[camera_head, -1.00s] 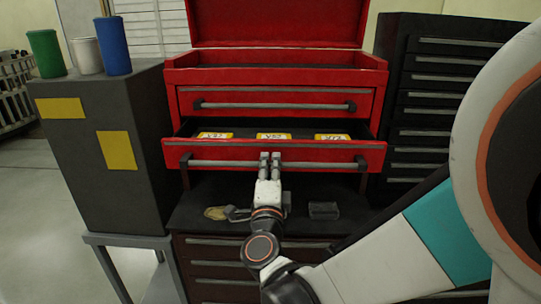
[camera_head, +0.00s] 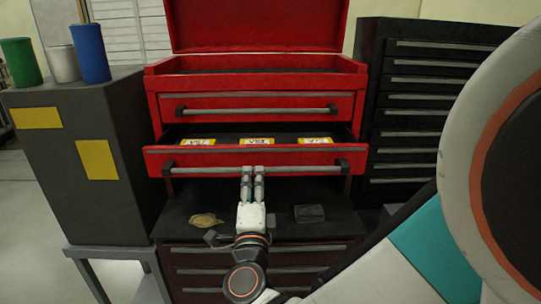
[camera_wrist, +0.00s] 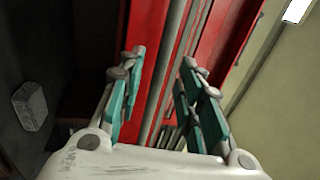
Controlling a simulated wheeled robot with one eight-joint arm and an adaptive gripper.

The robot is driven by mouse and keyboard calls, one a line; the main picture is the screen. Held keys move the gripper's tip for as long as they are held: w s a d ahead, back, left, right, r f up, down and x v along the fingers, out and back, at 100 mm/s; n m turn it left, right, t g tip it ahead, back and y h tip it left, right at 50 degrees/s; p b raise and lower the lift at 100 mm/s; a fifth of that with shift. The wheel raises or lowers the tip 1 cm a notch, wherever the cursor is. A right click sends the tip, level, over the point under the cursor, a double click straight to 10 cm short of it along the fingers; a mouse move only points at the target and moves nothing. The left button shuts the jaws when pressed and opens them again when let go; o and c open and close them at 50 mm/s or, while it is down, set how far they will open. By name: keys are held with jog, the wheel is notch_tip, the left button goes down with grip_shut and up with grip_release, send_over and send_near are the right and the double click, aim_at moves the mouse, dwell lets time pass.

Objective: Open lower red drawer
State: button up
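The lower red drawer (camera_head: 220,159) is pulled out below the shut upper red drawer (camera_head: 215,106). Three yellow-and-white labelled items show inside it. Its grey bar handle (camera_head: 205,171) runs across the front on two black brackets. My gripper (camera_head: 252,172) is at the middle of this handle, fingertips pointing up at the bar. In the wrist view my gripper (camera_wrist: 165,85) has its teal-padded fingers apart, with the grey bar (camera_wrist: 165,85) passing through the gap between them. I cannot tell whether a finger touches the bar.
A dark shelf top (camera_head: 185,228) below the drawer bears a tan object (camera_head: 206,219) and a dark block (camera_head: 309,213). A grey cabinet (camera_head: 60,185) with three cups stands left. A black drawer cabinet (camera_head: 400,150) stands right, partly behind my arm.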

jog(key=shift+s+a+f, duration=0.1)
jog(key=shift+s+f, duration=0.05)
jog(key=shift+s, duration=0.8)
jog(key=shift+s+f, duration=0.15)
jog(key=shift+s, duration=0.75)
jog(key=shift+w, duration=0.15)
